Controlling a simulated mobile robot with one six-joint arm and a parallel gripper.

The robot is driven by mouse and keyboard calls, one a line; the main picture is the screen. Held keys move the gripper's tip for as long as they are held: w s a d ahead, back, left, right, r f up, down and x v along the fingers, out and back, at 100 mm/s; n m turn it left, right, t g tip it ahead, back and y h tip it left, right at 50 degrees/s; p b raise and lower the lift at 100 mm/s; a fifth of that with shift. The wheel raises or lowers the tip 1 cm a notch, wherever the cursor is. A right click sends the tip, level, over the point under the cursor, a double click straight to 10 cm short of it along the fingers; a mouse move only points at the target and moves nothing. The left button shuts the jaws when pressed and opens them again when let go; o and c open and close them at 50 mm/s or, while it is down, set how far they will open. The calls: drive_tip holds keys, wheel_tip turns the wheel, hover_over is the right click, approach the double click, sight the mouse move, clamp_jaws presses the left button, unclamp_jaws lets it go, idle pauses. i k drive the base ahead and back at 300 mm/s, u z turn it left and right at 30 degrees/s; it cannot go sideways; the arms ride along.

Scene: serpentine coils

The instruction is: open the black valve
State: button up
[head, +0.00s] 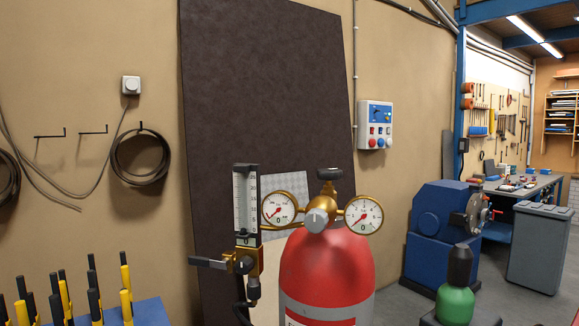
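A black valve knob (330,174) sits on top of the brass fitting of a red gas cylinder (325,265), in the head view. Two round gauges flank the fitting, a left gauge (279,208) and a right gauge (363,215), with a grey knob (317,220) between them. A flow meter (246,200) stands upright on the left, with a dark lever (209,262) pointing left from its base. Whether the black valve is open or shut cannot be told. My gripper is not in view.
Yellow-and-black handled tools (126,290) stand in a blue holder at lower left. A green bottle (455,303) with a black top and a blue machine (435,235) are on the right. A dark panel (260,100) leans on the wall behind the cylinder.

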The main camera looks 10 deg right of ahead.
sight(328, 175)
drive_tip(key=u, duration=1.75)
drive_tip(key=k, duration=1.45)
drive_tip(key=z, duration=1.35)
drive_tip(key=i, duration=1)
drive_tip(key=z, duration=0.05)
